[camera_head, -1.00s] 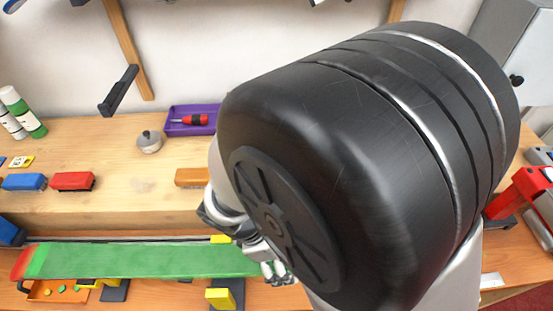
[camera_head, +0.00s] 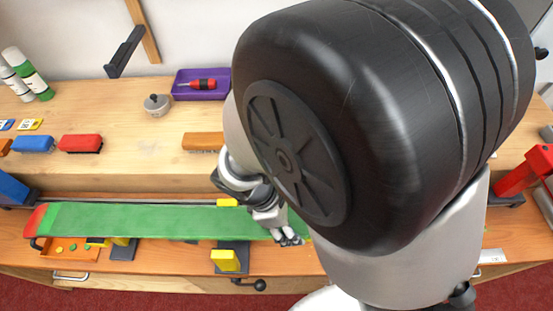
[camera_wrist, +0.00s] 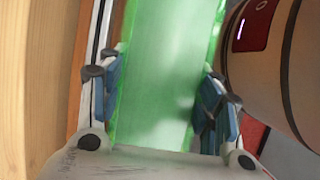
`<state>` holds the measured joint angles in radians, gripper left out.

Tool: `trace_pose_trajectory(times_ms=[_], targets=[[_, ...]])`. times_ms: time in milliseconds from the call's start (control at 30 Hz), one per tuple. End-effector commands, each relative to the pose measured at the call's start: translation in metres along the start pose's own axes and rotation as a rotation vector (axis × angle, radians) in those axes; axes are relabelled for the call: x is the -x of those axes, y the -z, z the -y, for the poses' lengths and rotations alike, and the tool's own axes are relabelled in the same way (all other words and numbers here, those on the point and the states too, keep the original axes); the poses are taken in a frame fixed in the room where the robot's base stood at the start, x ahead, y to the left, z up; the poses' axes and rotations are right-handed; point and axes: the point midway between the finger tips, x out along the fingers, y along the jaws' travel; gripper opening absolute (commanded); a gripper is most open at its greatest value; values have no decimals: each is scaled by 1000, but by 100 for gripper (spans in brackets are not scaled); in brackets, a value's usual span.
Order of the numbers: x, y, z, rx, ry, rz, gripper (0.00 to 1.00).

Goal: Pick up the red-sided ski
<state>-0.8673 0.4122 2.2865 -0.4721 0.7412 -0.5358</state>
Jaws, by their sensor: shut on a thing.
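A long ski (camera_head: 140,222) with a green face and a red tip lies level across the front of the bench in the head view. The ski's right end is hidden behind my arm. I cannot tell whether it touches the supports under it.
A vise with a yellow jaw (camera_head: 225,261) stands in front of the ski. An orange tray (camera_head: 60,255) with green bits is under its left end. Blue (camera_head: 34,144), red (camera_head: 81,143) and orange (camera_head: 203,141) brushes and a purple tray (camera_head: 183,87) sit on the raised shelf behind.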

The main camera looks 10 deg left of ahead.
Motion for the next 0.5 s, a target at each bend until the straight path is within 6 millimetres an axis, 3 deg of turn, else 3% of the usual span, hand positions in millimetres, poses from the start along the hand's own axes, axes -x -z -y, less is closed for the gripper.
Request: trace_pose_trajectory(times_ms=[133, 500], targets=[[0, 0, 1, -1, 2, 0, 30], [8, -3, 0, -2, -1, -2, 30]])
